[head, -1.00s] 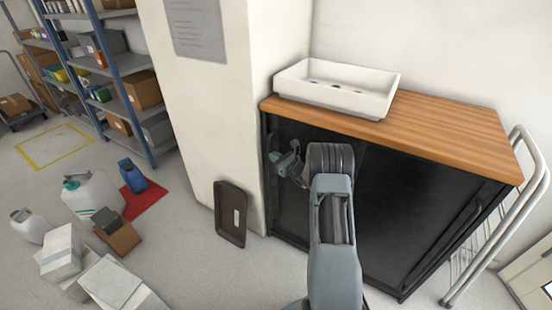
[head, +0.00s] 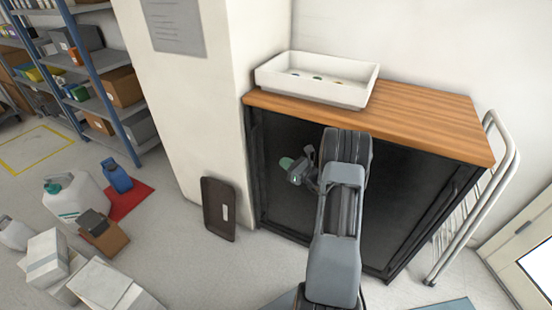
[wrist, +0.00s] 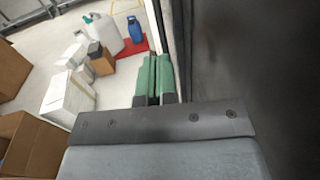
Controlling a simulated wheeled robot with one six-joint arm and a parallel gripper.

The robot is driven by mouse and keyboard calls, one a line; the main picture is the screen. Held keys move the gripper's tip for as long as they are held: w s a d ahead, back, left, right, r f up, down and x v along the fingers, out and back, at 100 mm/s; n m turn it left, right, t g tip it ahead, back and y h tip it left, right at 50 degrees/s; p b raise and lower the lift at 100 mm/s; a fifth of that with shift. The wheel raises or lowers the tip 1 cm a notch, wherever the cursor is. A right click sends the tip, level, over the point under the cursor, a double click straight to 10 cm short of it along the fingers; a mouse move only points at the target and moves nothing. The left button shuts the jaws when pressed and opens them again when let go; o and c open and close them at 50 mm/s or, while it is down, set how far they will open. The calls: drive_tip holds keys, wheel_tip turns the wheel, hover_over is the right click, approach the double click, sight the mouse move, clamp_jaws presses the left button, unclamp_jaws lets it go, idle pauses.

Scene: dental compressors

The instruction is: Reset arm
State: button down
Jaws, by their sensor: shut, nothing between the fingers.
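My gripper (head: 287,164) is in front of the left part of the dark cabinet (head: 400,205) in the head view, with its green-padded fingers pointing left. In the wrist view its two green fingers (wrist: 153,78) lie side by side, shut and empty. My arm is folded and raised in front of the cabinet front, and hides part of it.
A white basin (head: 317,80) stands on the wooden top (head: 430,118). A dark tray (head: 220,208) leans near the pillar's foot. White boxes (head: 48,258), a jug (head: 75,198) and a blue bottle (head: 117,175) stand left. Metal rails (head: 475,205) are at right. Floor between is clear.

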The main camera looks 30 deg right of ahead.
drive_tip(key=s+a+f+n+g+y, duration=0.3)
drive_tip(key=s+a+f+n+g, duration=0.1)
drive_tip(key=s+a+n+g, duration=0.2)
drive_tip(key=s+a+r+n+g+h+p, duration=0.1)
drive_tip(key=s+a+r+n+g+p, duration=0.5)
drive_tip(key=s+a+r+n+g, duration=0.35)
drive_tip(key=s+a+r+n+h+p, duration=0.2)
drive_tip(key=s+r+n+h+p, duration=0.1)
drive_tip(key=r, duration=0.6)
drive_tip(key=s+a+r+n+t+h+p, duration=0.1)
drive_tip(key=s+a+r+n+h+p, duration=0.1)
drive_tip(key=r+n+p, duration=0.3)
drive_tip(key=s+a+r+n+t+h+p, duration=0.1)
drive_tip(key=s+a+r+n+h+p, duration=0.2)
drive_tip(key=r+n, duration=0.5)
wheel_tip(320, 180, up, 6)
drive_tip(key=shift+s+f+h+p, duration=0.25)
drive_tip(key=shift+s+h+p, duration=0.15)
drive_tip(key=shift+s+p, duration=0.5)
drive_tip(key=shift+w+t, duration=0.1)
drive_tip(key=shift+t, duration=0.15)
